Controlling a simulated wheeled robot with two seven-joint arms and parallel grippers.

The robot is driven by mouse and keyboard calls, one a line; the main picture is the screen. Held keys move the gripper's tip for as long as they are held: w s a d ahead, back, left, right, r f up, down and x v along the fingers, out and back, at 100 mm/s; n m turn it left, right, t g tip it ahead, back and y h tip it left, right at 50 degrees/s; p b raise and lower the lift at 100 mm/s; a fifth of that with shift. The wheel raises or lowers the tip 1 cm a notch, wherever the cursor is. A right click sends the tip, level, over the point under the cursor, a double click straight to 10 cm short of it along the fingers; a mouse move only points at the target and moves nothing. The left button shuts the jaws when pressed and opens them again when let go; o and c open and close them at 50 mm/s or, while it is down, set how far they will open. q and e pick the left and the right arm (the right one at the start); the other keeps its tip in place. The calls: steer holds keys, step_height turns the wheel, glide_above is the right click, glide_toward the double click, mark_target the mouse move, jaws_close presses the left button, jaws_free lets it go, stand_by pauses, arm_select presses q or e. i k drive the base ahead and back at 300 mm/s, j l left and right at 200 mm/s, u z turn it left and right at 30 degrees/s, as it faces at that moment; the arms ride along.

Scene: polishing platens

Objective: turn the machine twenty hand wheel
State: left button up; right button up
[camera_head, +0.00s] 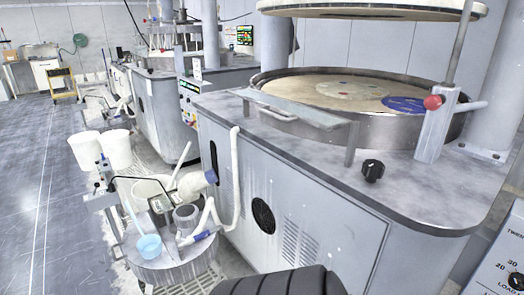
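A large grey polishing machine (310,190) stands at the right, with a round platen basin (300,85) on top. A black knob (372,171) sits on its grey top near the front edge. At the bottom right corner a control panel (498,275) is cut off by the frame; its label starts with "TWEN" and a black dial (515,281) with numbers shows on it. I cannot tell which part is the hand wheel. Neither of my grippers is in view.
A black ribbed rounded shape (280,285) fills the bottom middle, cut off. The floor (45,200) at far left is clear.

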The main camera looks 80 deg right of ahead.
mark_target(372, 169)
steer(key=z, duration=3.55)
